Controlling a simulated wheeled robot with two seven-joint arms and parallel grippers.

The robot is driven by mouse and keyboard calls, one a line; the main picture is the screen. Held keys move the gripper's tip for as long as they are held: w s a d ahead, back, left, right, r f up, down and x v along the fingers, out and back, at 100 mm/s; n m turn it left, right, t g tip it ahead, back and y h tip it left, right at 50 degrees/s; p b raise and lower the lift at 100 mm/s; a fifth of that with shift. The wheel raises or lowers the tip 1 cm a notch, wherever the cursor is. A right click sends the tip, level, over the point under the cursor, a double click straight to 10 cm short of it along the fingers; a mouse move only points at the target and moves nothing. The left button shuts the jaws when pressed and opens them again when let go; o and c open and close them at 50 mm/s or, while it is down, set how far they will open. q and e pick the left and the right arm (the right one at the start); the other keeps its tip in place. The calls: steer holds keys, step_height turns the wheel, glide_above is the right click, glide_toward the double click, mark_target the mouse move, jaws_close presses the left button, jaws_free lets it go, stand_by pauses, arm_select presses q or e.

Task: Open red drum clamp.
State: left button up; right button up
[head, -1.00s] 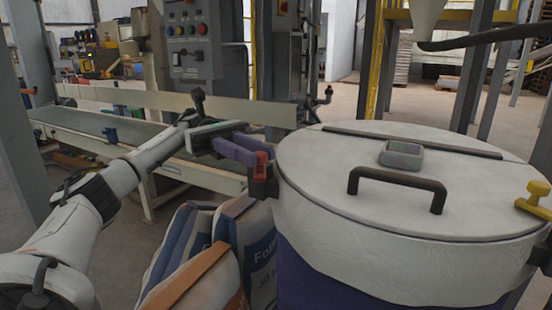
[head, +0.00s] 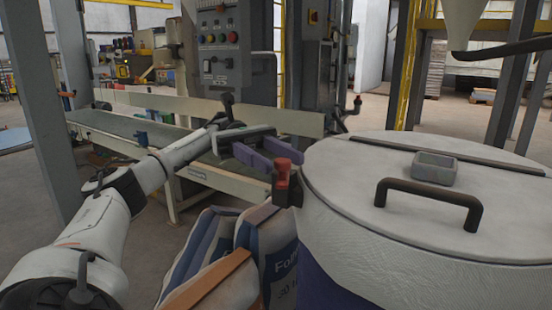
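The red drum clamp (head: 283,168) sits on the left side of the big drum, just below the rim of its pale lid (head: 340,165). Its red handle stands about upright over a dark base. My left gripper (head: 286,162) reaches in from the left with two purple fingers spread apart. Their tips are at the top of the red handle, which shows between and just below them. I cannot tell whether they touch it. The lid lies flat on the drum. My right gripper is not in view.
A dark handle (head: 428,196) and a small grey box (head: 435,168) stand up from the lid. Filled sacks (head: 262,245) stand close against the drum's left side, below my gripper. A conveyor (head: 125,130) and a control panel (head: 220,45) are behind my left arm.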

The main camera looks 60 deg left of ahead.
arm_select(q)
step_height(320, 180, up, 10)
steer(key=p, duration=0.5)
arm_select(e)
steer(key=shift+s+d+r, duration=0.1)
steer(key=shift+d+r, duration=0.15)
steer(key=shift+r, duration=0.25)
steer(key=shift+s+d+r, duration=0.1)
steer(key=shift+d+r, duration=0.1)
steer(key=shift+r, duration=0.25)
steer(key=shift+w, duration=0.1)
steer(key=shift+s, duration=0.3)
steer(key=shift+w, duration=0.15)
